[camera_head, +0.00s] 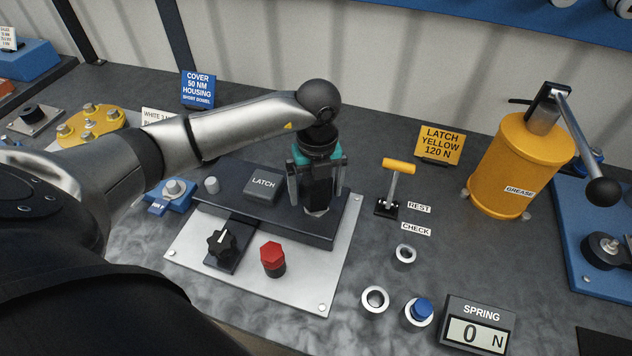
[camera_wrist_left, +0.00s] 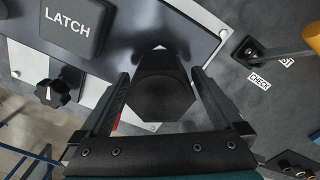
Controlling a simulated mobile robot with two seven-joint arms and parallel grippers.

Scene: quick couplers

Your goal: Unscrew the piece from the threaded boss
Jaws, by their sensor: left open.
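My left gripper (camera_head: 317,190) points down over the right end of the dark block on the light plate. Its jaws are open; the fingers also show in the left wrist view (camera_wrist_left: 160,76). A dark, faceted piece (camera_wrist_left: 163,95) stands between the two fingers, with gaps on both sides in that view. I cannot tell the threaded boss from the piece; a pale ring (camera_head: 316,211) shows low between the fingers, and threads are hidden. A red hex-topped piece (camera_head: 272,252) stands on the plate in front. My right gripper is not in view.
The light plate (camera_head: 190,255) also carries a grey LATCH block (camera_head: 263,185) and a black knob (camera_head: 222,243). To the right are a yellow-handled tool (camera_head: 398,168), metal rings (camera_head: 375,299), a blue-capped piece (camera_head: 420,310), a spring readout (camera_head: 478,325) and a yellow grease can (camera_head: 520,165).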

